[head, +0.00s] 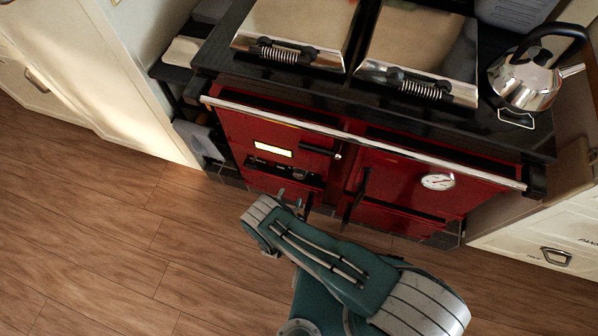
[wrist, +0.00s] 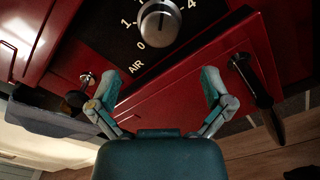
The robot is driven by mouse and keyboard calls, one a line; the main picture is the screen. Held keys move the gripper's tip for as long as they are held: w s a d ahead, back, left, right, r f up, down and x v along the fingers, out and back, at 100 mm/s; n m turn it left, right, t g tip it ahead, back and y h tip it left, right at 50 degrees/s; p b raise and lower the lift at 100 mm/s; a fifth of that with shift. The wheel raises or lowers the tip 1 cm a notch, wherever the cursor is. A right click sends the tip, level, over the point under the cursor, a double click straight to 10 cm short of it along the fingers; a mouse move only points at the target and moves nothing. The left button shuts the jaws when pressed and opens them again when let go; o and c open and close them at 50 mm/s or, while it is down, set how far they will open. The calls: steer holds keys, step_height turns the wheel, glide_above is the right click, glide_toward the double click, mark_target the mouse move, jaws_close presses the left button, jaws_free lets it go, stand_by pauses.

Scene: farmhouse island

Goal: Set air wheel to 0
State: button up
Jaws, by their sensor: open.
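The air wheel (wrist: 160,21) is a round silver knob on a black panel, at the top middle of the wrist view. White marks 0, 1 and 4 show around it, with the word AIR below left. I cannot clearly tell which mark it points to. My gripper (wrist: 160,88) is open and empty, its two teal-tipped fingers spread apart below the wheel in the picture. The wheel is not between the fingertips. In the head view my arm reaches to the lower left front of the red range cooker (head: 400,178), near its dark control panel (head: 283,173).
A black-handled lever (wrist: 258,88) is right of my fingers, and a small metal catch (wrist: 87,80) left. A chrome rail (head: 365,143) crosses the cooker's front. A kettle (head: 525,80) stands on top at right. The wooden floor (head: 90,220) at left is clear.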

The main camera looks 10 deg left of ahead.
mark_target(297, 178)
steer(key=w, duration=0.8)
steer(key=shift+w+d, duration=0.35)
steer(key=c, duration=1.1)
